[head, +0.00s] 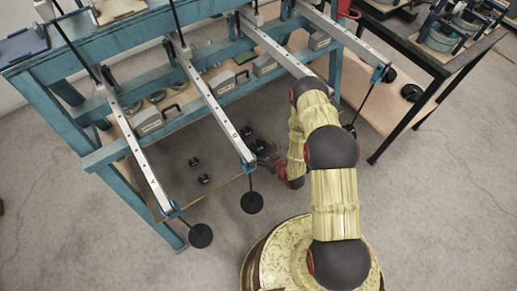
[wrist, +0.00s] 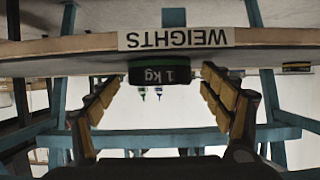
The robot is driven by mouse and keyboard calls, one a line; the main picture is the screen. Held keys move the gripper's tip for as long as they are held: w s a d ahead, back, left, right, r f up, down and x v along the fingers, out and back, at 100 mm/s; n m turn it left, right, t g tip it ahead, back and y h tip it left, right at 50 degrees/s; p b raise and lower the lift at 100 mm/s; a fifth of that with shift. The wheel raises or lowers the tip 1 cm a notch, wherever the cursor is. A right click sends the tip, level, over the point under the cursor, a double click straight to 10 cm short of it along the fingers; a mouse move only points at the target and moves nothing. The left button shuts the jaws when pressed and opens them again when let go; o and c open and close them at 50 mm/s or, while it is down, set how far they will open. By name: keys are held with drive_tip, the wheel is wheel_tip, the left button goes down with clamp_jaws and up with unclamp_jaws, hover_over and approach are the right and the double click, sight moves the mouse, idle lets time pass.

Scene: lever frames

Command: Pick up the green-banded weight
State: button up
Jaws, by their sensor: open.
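The green-banded weight (wrist: 160,75) is a dark block marked "1 kg" with a thin green band. In the wrist view, which is upside down, it rests on the shelf behind the WEIGHTS label. My gripper (wrist: 159,84) is open, with one finger on each side of the weight and visible gaps between. Whether the weight lies fully between the fingertips or just beyond them I cannot tell. In the head view my gripper (head: 268,165) is at the edge of the low shelf, partly hidden by my arm. I cannot pick out the green band there.
The shelf edge carries a WEIGHTS label (wrist: 177,38). A yellow-banded weight (wrist: 296,67) stands to the right in the wrist view. Small dark weights (head: 204,179) sit on the low shelf. Lever beams with hanging black discs (head: 252,203) jut out over the floor near my arm.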

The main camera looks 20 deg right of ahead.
drive_tip(key=shift+c, duration=0.7)
drive_tip(key=c, duration=1.7)
drive_tip(key=shift+w+r, duration=0.1)
drive_tip(key=shift+c, duration=0.3)
